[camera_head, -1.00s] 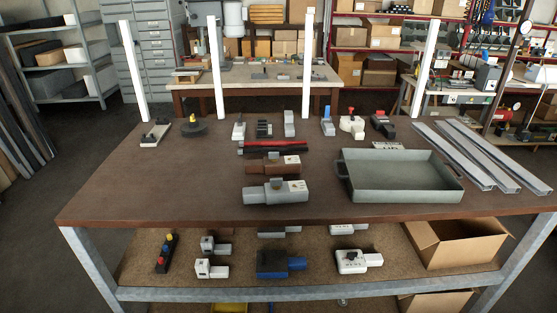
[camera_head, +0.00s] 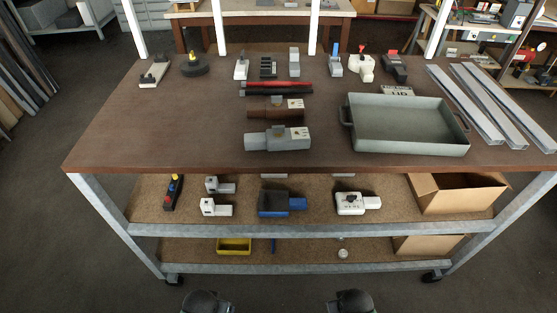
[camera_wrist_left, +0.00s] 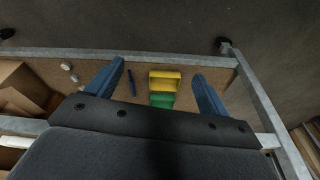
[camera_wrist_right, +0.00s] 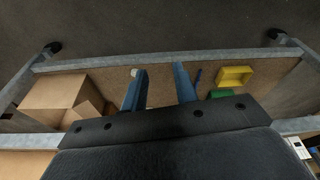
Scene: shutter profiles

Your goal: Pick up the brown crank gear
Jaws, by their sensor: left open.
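The brown crank gear (camera_head: 274,110) is a brown block with a pale label plate and a small raised part on top. It lies on the brown tabletop, between red and black bars behind it and a similar grey crank gear (camera_head: 278,138) in front. My left gripper (camera_wrist_left: 158,68) shows in the left wrist view with its blue fingers wide apart and nothing between them. My right gripper (camera_wrist_right: 160,70) shows in the right wrist view, fingers apart by a smaller gap, empty. Both wrist views look down at the lower shelf and floor, away from the brown gear. Neither gripper's fingers show in the head view.
A grey metal tray (camera_head: 408,128) stands right of the gears, with long metal profiles (camera_head: 490,105) beyond it. Several small devices line the back, before white posts. The table's left half (camera_head: 150,130) is mostly clear. Shelves below hold more devices and a cardboard box (camera_head: 455,193).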

